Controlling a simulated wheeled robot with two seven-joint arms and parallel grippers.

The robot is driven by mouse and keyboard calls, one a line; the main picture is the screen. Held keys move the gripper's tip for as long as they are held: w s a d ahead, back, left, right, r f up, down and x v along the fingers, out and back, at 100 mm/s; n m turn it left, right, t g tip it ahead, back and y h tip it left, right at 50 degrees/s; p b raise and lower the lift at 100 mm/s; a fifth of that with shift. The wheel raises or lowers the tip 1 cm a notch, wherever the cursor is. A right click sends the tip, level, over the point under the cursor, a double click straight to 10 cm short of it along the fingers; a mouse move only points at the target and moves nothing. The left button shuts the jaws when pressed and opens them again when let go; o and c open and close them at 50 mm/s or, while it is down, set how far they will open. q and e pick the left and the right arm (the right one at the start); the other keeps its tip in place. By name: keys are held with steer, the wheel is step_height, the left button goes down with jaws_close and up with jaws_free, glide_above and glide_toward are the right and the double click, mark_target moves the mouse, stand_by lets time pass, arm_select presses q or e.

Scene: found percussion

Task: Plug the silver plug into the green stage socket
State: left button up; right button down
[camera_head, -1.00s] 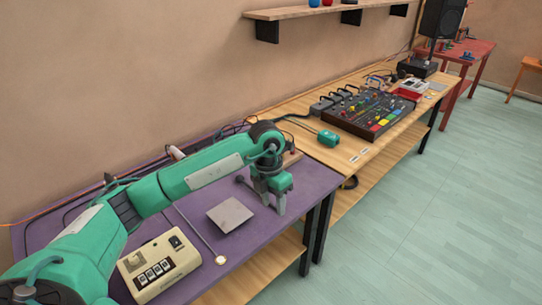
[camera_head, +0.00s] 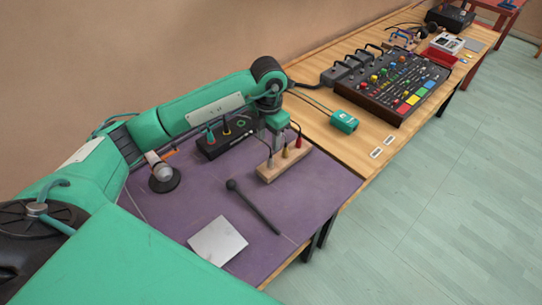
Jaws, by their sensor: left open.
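A small wooden block (camera_head: 283,164) stands on the purple table and holds upright plugs with thin dark leads. A greyish plug (camera_head: 271,160), seemingly the silver one, stands at its left end, beside a yellow plug (camera_head: 285,153) and a red plug (camera_head: 298,142). My left gripper (camera_head: 275,140) is open, pointing down just above the left part of the block. Its fingers partly hide the plugs, and I cannot tell if they touch one. A green box (camera_head: 344,121), likely the green stage socket, lies on the wooden table to the right with a cable behind it. My right gripper is not in view.
A black box (camera_head: 225,137) with cables stands behind the block. A black mallet (camera_head: 254,207) and a grey square plate (camera_head: 217,241) lie in front. A mixer (camera_head: 393,84) stands beyond the green box.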

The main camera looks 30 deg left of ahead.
mark_target(270, 158)
arm_select(q)
steer(key=f, duration=0.2)
steer(key=f+p, duration=0.1)
steer(key=f, duration=0.3)
steer(key=shift+w+a+f, duration=0.1)
steer(key=shift+w+f, duration=0.05)
steer(key=shift+w, duration=0.1)
steer(key=f, duration=0.1)
steer(key=f+p, duration=0.2)
steer(key=f, duration=0.1)
steer(key=shift+w+a, duration=0.1)
steer(key=shift+w, duration=0.25)
steer(key=shift+f, duration=0.15)
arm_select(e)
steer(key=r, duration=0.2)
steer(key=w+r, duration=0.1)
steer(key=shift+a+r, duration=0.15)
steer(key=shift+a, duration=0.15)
arm_select(q)
jaws_close()
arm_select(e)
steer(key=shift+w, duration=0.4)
